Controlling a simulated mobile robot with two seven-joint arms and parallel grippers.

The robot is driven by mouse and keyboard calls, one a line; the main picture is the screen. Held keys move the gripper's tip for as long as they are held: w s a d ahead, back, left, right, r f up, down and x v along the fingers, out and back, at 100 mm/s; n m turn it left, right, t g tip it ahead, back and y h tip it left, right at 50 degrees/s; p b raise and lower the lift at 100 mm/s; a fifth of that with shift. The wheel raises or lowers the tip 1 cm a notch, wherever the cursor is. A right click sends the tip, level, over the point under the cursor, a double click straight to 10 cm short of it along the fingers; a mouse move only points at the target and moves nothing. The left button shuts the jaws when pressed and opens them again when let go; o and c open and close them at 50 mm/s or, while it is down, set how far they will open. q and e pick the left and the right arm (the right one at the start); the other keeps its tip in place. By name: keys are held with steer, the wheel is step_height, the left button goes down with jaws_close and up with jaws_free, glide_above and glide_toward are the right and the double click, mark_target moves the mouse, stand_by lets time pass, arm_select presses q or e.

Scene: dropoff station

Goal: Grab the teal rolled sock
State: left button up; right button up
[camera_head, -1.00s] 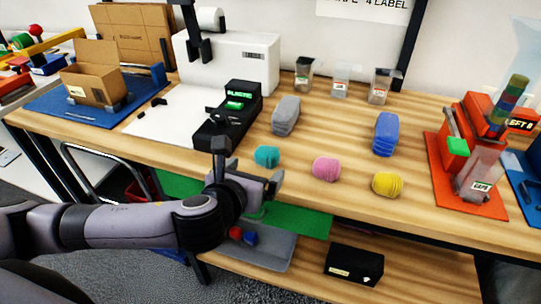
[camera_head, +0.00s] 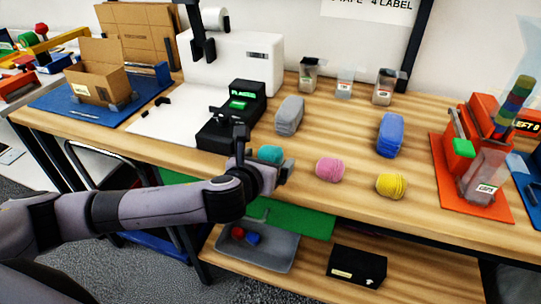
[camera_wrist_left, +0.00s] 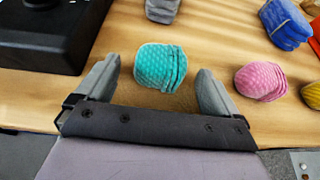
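The teal rolled sock (camera_head: 270,154) lies on the wooden table near its front edge, partly hidden behind my left gripper in the head view. In the left wrist view the teal sock (camera_wrist_left: 160,67) shows whole, just beyond and between the fingertips. My left gripper (camera_head: 262,158) is open and empty, with its two fingers (camera_wrist_left: 158,82) spread on either side of the sock's near end. I see no contact between fingers and sock. My right gripper is not in view.
A pink rolled sock (camera_head: 330,169) and a yellow one (camera_head: 391,186) lie to the right. A grey bundle (camera_head: 289,115) and a blue bundle (camera_head: 390,135) lie farther back. A black device (camera_head: 232,118) stands close on the left.

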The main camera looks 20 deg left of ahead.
arm_select(q)
steer(key=c, duration=1)
steer(key=shift+r, duration=0.1)
